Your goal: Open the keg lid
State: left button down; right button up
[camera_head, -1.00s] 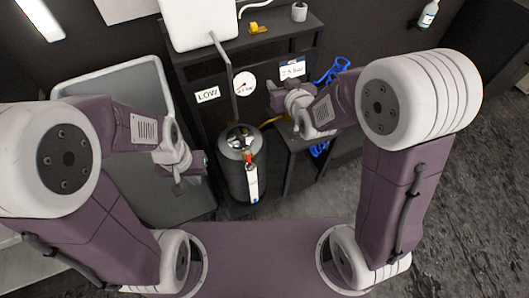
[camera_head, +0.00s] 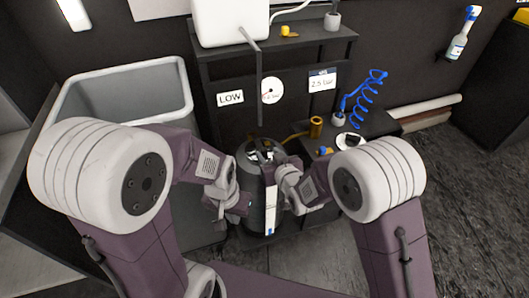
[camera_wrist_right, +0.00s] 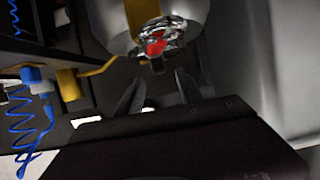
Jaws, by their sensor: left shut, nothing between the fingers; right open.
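The dark keg (camera_head: 257,188) stands upright in the middle of the head view, with a white strip down its front. Its lid (camera_head: 261,151) and metal fittings are on top; the lid's exact state is too small to tell. In the right wrist view the lid fittings (camera_wrist_right: 155,40) show as shiny metal with a red part. My right gripper (camera_head: 281,178) is at the keg's right side, below the lid. Its open, empty fingers (camera_wrist_right: 158,93) show in the wrist view, apart from the fittings. My left gripper (camera_head: 236,208) is shut and empty by the keg's left side; contact is unclear.
A grey sink (camera_head: 120,85) stands at the left. A black shelf (camera_head: 300,45) with a white tank (camera_head: 228,22) and a gauge (camera_head: 271,90) is behind the keg. A side table (camera_head: 375,128) with a blue coiled hose (camera_head: 364,92) is at the right.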

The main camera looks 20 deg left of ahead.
aim_at(265, 150)
jog(key=b+x, duration=0.1)
jog(key=x, duration=0.4)
jog(key=shift+w+f, duration=0.1)
grip_shut()
dwell(1.2)
